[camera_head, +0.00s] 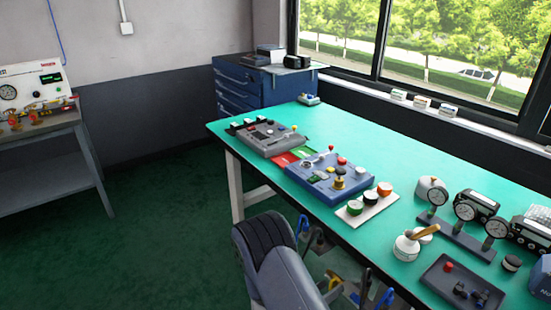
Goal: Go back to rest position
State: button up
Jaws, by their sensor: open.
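My gripper's fingertips cannot be made out in the head view. A rounded grey-blue form with a black ribbed top stands at the bottom centre, in front of the table edge, and looks like part of my arm. It hides part of the floor. The green-topped table (395,160) runs from the centre to the right edge. On it stand a grey control box (268,140) and a blue control box (325,183) with coloured knobs. A white plate (352,212) with several round buttons lies beside the blue box.
Gauges on a stand (464,212), a white pot (406,248) and a dark tray (440,283) crowd the table's right end. Blue and yellow parts show below its front edge. A blue drawer cabinet (237,90) and a grey bench (45,158) stand behind. The green floor (150,230) at left is clear.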

jog(key=m, duration=0.3)
jog(key=shift+m, duration=0.4)
jog(key=m, duration=0.4)
jog(key=shift+p, duration=0.3)
